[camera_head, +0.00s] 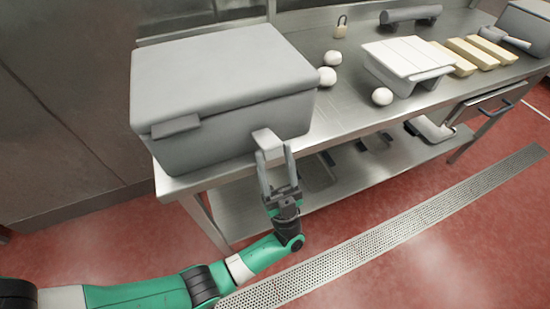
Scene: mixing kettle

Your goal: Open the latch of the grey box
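The grey box (222,75) stands on the left end of the steel table with its lid down. It has two latches on its front. The left latch (176,126) sits at the lid's edge, with nothing near it. The right latch (267,138) is a lighter tab near the front right corner. My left gripper (275,152) reaches up from below in front of the box, its two fingers apart and their tips at the right latch. I cannot tell whether they touch it. My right gripper is not in view.
White balls (326,76) lie right of the box. A lower shelf (235,205) is below.

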